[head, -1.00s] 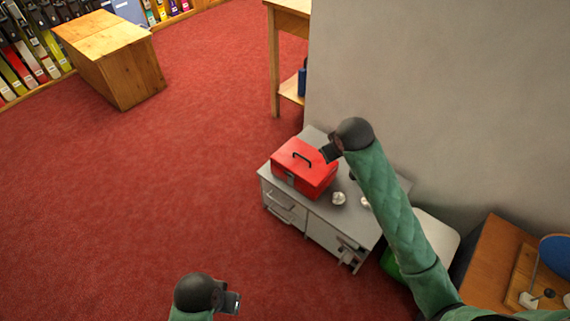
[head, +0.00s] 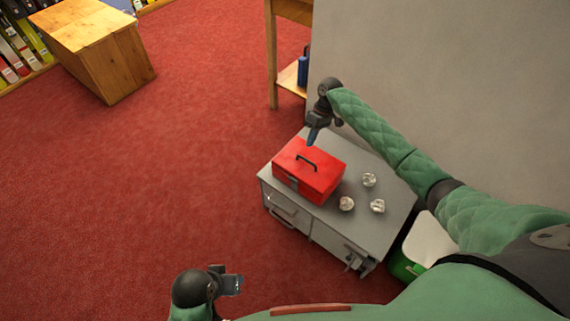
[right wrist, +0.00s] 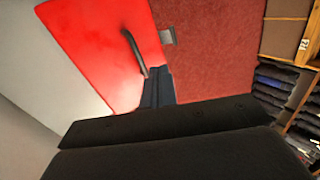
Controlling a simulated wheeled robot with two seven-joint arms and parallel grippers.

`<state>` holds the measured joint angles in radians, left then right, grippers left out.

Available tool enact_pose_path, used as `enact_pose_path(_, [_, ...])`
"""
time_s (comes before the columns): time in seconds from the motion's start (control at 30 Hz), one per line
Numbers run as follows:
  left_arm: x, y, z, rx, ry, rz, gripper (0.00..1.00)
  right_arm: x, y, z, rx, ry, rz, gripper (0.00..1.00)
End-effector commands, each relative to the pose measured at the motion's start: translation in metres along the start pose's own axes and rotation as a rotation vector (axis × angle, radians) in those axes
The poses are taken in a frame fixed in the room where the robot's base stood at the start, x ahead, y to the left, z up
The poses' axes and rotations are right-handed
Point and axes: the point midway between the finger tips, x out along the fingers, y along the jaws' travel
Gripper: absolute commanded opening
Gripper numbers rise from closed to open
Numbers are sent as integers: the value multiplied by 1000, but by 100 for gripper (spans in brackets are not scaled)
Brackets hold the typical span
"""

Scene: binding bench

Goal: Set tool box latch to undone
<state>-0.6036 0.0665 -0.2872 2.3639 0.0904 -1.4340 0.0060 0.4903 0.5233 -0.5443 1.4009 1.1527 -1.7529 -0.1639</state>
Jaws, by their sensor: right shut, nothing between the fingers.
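The red tool box (head: 321,180) stands on a grey cabinet (head: 372,228), its lid down and its dark handle (head: 307,160) on top. Its grey latch (head: 292,183) is on the front face; whether it is fastened is too small to tell. In the right wrist view the box (right wrist: 95,45) fills the upper left, with a grey latch piece (right wrist: 168,37) at its edge. My right gripper (head: 312,140) is shut and empty, pointing down above the box's back edge. Its fingers (right wrist: 157,88) also show in the wrist view. My left gripper (head: 232,284) is low, away from the box; its opening is unclear.
Several crumpled white paper balls (head: 347,203) lie on the cabinet right of the box. The wall (head: 430,90) rises close behind the cabinet. A green bin (head: 403,266) stands to its right. A wooden table (head: 285,60) stands behind. Open red carpet (head: 150,190) lies to the left.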

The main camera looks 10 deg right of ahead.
Motion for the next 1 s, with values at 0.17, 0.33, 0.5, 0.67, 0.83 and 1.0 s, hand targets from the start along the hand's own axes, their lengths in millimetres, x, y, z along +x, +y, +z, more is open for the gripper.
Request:
enact_pose_path(0.17, [0,1,-8,-3,42,6,36,2,-13,1,-49,2,-96,0])
enact_pose_path(0.33, [0,1,-10,-5,53,6,36,1,-13,2,-79,0,-94,0])
enact_pose_path(0.5, [0,1,-10,-5,53,6,36,1,-13,2,-79,0,-92,0])
enact_pose_path(0.67, [-1,1,-10,-5,51,5,36,4,-14,2,-79,0,-92,0])
enact_pose_path(0.83, [-5,-1,-10,-6,43,-1,36,20,-16,1,-78,0,-92,0])
enact_pose_path(1.0, [-13,-4,-9,-9,28,-10,36,49,-18,2,-78,-1,-93,0])
